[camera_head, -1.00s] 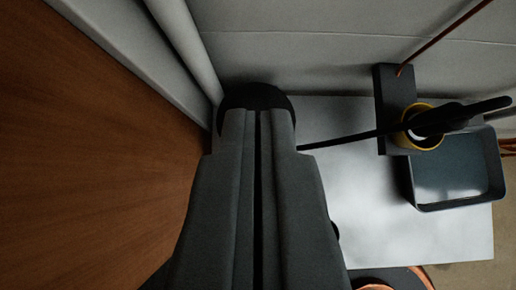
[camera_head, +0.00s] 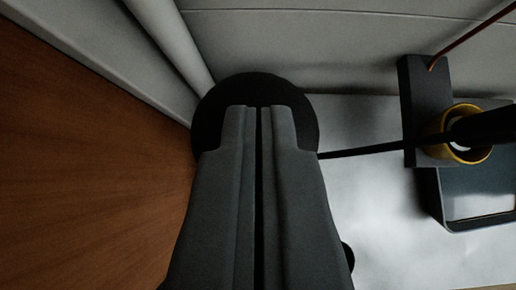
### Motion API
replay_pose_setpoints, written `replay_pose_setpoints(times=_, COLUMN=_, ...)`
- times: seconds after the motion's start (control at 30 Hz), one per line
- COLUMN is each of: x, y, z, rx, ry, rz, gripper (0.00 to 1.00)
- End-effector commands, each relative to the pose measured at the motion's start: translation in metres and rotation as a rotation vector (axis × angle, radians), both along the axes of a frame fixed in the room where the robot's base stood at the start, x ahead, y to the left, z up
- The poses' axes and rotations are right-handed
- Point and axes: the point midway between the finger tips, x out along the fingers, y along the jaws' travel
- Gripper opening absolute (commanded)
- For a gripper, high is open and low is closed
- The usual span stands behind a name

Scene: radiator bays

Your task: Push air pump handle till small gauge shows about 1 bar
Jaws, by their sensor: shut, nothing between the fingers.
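My gripper (camera_head: 258,112) is shut and empty, its fingers pointing up the picture. Its tips overlap a black round disc (camera_head: 255,88), which shows around them; I cannot tell if they touch. A thin black rod (camera_head: 365,150) runs right from the disc to a black upright block (camera_head: 427,95). A small yellow-rimmed gauge (camera_head: 478,155) with a pale face sits by the block. A thick black bar (camera_head: 492,124) covers part of the face, so no reading can be made out. I cannot tell whether the disc or the bar is the pump handle.
A brown wooden surface (camera_head: 80,170) fills the left, with a pale pipe (camera_head: 170,40) beside it. A grey panelled wall (camera_head: 330,50) is behind. A dark tray (camera_head: 432,195) lies below the gauge. A reddish tube (camera_head: 470,37) rises from the block. The pale surface (camera_head: 375,220) is clear.

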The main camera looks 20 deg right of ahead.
Motion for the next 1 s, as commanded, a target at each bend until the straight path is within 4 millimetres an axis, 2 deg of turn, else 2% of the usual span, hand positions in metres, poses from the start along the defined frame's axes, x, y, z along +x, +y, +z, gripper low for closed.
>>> replay_pose_setpoints(times=0.2, x=0.000, y=0.000, z=-0.043, rx=-0.003, ry=0.004, rz=0.000, gripper=0.00)
replay_pose_setpoints(times=0.3, x=0.000, y=0.000, z=-0.058, rx=-0.002, ry=0.004, rz=-0.001, gripper=0.00)
replay_pose_setpoints(times=0.4, x=0.000, y=0.000, z=-0.064, rx=0.000, ry=0.003, rz=0.000, gripper=0.00)
replay_pose_setpoints(times=0.77, x=0.000, y=0.000, z=-0.066, rx=-0.002, ry=0.008, rz=-0.002, gripper=0.00)
replay_pose_setpoints(times=0.87, x=0.001, y=-0.003, z=-0.061, rx=-0.002, ry=0.008, rz=-0.002, gripper=0.00)
replay_pose_setpoints(times=1.0, x=0.002, y=-0.011, z=-0.040, rx=0.000, ry=0.001, rz=-0.004, gripper=0.00)
